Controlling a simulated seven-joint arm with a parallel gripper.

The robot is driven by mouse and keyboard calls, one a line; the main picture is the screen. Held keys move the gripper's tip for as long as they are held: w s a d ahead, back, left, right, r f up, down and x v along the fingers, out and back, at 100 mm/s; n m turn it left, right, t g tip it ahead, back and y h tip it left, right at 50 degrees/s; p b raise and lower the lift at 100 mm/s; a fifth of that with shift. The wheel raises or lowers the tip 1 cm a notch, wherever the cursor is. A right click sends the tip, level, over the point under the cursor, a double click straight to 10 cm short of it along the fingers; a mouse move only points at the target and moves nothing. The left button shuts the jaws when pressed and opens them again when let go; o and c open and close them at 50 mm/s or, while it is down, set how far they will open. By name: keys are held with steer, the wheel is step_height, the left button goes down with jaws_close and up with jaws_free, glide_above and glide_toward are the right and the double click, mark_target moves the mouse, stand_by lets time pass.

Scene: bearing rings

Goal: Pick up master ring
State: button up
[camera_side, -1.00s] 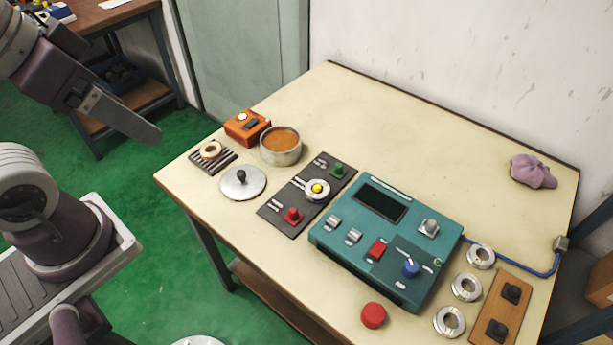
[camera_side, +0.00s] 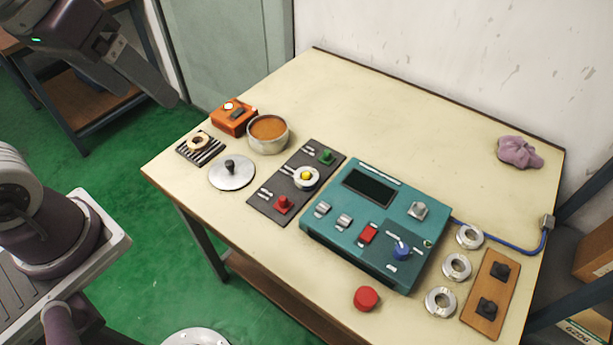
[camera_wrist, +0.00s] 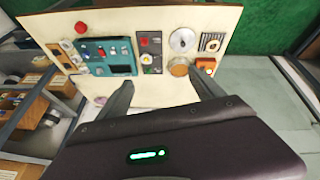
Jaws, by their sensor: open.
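Several rings are in view and I cannot tell for sure which is the master ring. A pale tan ring (camera_side: 199,143) lies on a striped black rack at the table's left corner. A silver ring with a yellow centre (camera_side: 306,177) sits on the dark panel. Silver rings (camera_side: 469,236), (camera_side: 457,267) and (camera_side: 440,302) lie in a row at the right. My gripper (camera_side: 150,75) is up at the left, away from the table and empty. In the wrist view its two fingers (camera_wrist: 162,85) are spread apart, with the table beyond them.
The teal control box (camera_side: 345,220) stands mid-table. A brown-filled bowl (camera_side: 268,147), a round lid (camera_side: 232,175) and an orange box (camera_side: 234,116) are at the left. A wooden plate with black knobs (camera_side: 505,265) is at the right. The table's back is mostly clear.

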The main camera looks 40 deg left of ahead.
steer(key=w+d+f+n+g, duration=0.25)
steer(key=w+n, duration=0.25)
steer(key=w, duration=0.6)
steer(key=n+g, duration=0.2)
steer(key=n, duration=0.8)
glide_above(306, 173)
step_height(306, 173, down, 23)
steer(key=shift+s+f, duration=0.1)
steer(key=shift+n+g, duration=0.25)
steer(key=shift+n, duration=0.25)
step_height(306, 173, down, 9)
steer(key=shift+r, duration=0.15)
jaws_close()
